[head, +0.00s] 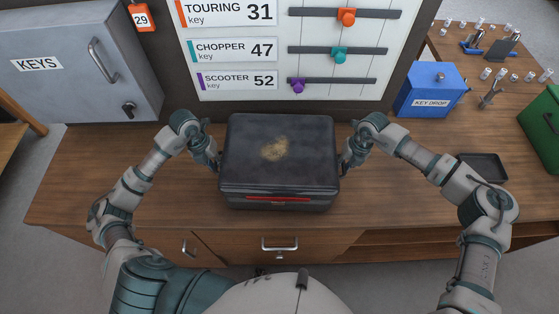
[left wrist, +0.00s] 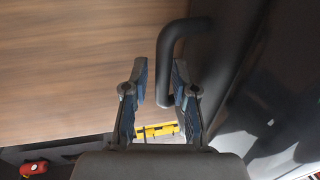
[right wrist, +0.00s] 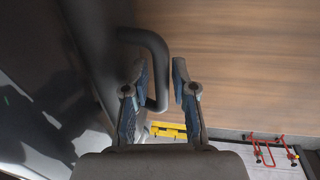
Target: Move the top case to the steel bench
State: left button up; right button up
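The top case (head: 277,160), a black box with a tan smudge on its lid and a red strip on its front, sits on a wooden counter between my two grippers. My left gripper (head: 213,164) is at its left side. In the left wrist view, the open fingers (left wrist: 161,85) stand on either side of the case's dark side handle (left wrist: 170,60). My right gripper (head: 345,163) is at its right side. In the right wrist view, the open fingers (right wrist: 160,85) stand either side of the other handle (right wrist: 157,60). No steel bench is recognisable.
The wooden counter (head: 85,185) has bare room left of the case. A grey KEYS cabinet (head: 75,65) stands at back left, and a key board (head: 235,50) behind. A blue key drop box (head: 430,90), dark tray (head: 482,167) and green box (head: 545,125) are to the right.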

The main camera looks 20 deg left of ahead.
pick_arm(q)
jog(key=shift+f, duration=0.1)
pick_arm(e)
jog(key=shift+f, duration=0.1)
pick_arm(q)
jog(key=shift+d, duration=0.1)
grip_shut()
pick_arm(e)
jog(key=shift+d, duration=0.15)
grip_shut()
pick_arm(q)
jog(key=shift+w, duration=0.1)
